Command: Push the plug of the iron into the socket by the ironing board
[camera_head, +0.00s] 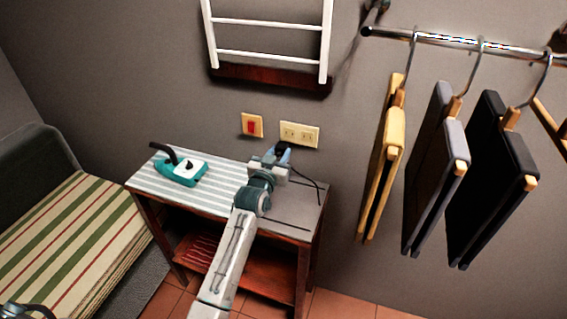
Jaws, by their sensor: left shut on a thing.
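The teal and white iron (182,170) with its dark handle rests on the left part of the striped ironing board (215,196). My left gripper (276,162) is over the back right of the board's table, shut on the small bluish plug (284,151). The plug is partly hidden by the gripper. A thin dark cord (308,181) runs from beside the gripper down to the right. The cream socket plate (300,134) is on the wall just above and behind the plug. I cannot tell whether plug and socket touch.
A red switch (252,125) on a yellow plate is left of the socket. A white rack (268,57) hangs above. Hanging clothes (385,150) fill the right side. A striped bed (75,240) stands at the left.

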